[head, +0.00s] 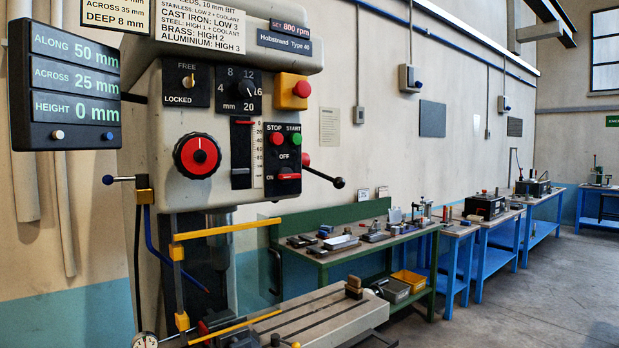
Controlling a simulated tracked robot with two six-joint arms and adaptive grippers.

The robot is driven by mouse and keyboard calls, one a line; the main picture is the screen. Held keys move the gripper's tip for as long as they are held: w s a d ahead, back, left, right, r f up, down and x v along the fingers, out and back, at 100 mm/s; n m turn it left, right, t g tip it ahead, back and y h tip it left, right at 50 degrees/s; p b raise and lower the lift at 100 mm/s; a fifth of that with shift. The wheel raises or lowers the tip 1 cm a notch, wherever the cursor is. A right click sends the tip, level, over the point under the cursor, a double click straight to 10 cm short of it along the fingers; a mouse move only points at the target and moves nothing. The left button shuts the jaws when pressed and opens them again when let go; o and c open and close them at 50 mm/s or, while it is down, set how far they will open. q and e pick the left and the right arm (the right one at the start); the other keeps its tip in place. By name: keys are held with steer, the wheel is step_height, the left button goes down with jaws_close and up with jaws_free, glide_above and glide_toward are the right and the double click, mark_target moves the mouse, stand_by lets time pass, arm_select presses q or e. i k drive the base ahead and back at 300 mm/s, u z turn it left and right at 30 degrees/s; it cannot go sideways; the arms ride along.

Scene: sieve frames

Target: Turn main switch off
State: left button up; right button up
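The drill press labelled Hobstrand Type 40 fills the left half of the head view. Its black control panel (282,158) carries a red STOP button (277,138) and a green START button (296,139). Below these is a switch with a red handle (289,177). OFF is written above the handle and ON beside it at the lower left. The red handle sits low, level with the ON mark. Neither of my grippers shows in this view.
A yellow box with a red mushroom button (292,90) sits above the panel. A black-knobbed lever (338,182) sticks out to the right just beside the panel. A yellow guard bar (228,228) is below. Workbenches (370,240) line the wall; floor at right is clear.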

mark_target(285, 175)
steer(key=u, duration=0.15)
steer(key=i, duration=0.9)
steer(key=z, duration=0.1)
